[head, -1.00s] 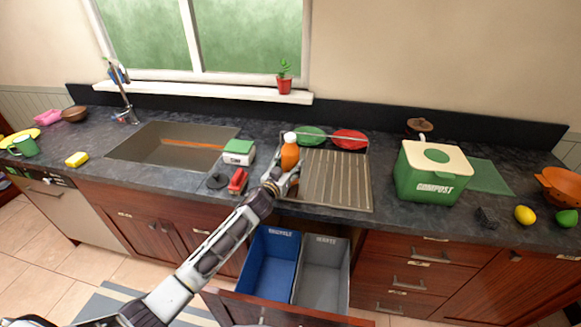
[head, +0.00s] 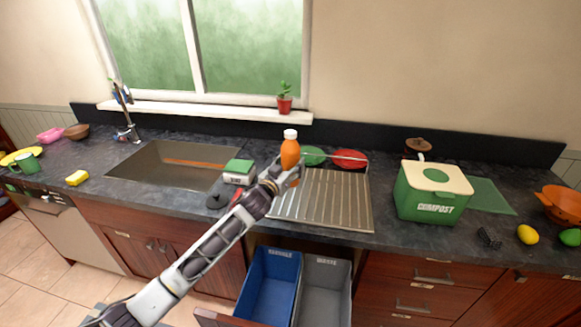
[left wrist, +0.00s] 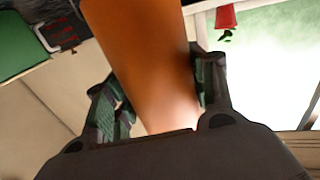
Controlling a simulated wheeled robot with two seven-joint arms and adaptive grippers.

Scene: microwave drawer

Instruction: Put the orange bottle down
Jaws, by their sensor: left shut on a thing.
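The orange bottle (head: 290,153) with a white cap stands upright in my left gripper (head: 283,178), above the left part of the ribbed metal drainboard (head: 335,203). In the left wrist view the bottle (left wrist: 145,55) fills the space between the two fingers of my left gripper (left wrist: 155,95), which is shut on it. I cannot tell whether its base touches the drainboard. My right gripper is not in view.
Green (head: 312,155) and red (head: 350,158) plates sit behind. A compost bin (head: 432,192) stands right. Below, an open drawer holds blue (head: 268,285) and grey (head: 324,290) bins.

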